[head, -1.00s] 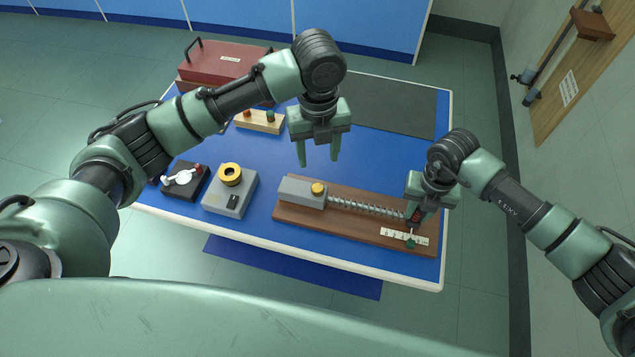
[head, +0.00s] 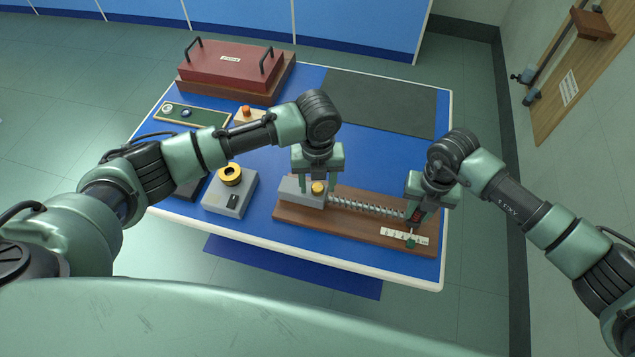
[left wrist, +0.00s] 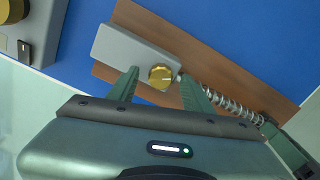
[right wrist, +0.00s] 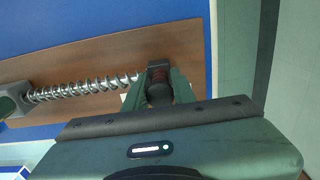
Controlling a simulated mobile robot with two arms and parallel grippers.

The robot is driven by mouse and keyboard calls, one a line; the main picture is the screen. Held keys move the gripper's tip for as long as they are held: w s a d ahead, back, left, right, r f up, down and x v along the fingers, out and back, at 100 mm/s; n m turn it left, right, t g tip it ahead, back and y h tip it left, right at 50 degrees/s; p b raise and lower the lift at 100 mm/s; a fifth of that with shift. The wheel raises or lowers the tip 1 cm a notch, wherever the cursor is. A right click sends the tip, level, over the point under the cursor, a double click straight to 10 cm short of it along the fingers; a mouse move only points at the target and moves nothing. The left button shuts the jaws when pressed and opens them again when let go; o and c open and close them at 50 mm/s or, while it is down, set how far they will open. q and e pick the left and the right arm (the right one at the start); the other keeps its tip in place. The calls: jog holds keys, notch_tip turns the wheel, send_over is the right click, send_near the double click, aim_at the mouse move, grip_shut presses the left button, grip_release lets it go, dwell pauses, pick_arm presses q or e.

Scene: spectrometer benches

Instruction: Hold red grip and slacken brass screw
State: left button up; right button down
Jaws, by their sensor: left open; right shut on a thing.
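The brass screw (head: 318,187) sits on the grey block (head: 296,190) at the left end of the wooden board (head: 345,232). In the left wrist view the brass screw (left wrist: 161,76) lies between the tips of my open left gripper (left wrist: 160,88); no contact shows. In the head view my left gripper (head: 317,185) points down over the block. The red grip (head: 416,214) is at the right end of the spring (head: 365,206). My right gripper (head: 417,212) is shut on it; the red grip (right wrist: 158,85) shows between the fingers in the right wrist view, partly hidden.
A white scale (head: 392,233) with a green pointer (head: 410,243) lies on the board's front right. A red case (head: 228,66) and a dark mat (head: 385,100) are at the back.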

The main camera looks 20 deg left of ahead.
pick_arm(q)
jog(key=shift+f, duration=0.2)
pick_arm(e)
jog(key=shift+w+d, duration=0.1)
pick_arm(q)
jog(key=shift+c, duration=0.2)
grip_shut()
jog(key=shift+n, duration=0.3)
jog(key=n, duration=0.4)
jog(key=shift+d+n, duration=0.1)
jog(key=shift+n, duration=0.2)
jog(key=shift+w+n, duration=0.1)
jog(key=shift+n, duration=2.1)
jog(key=shift+r, duration=0.1)
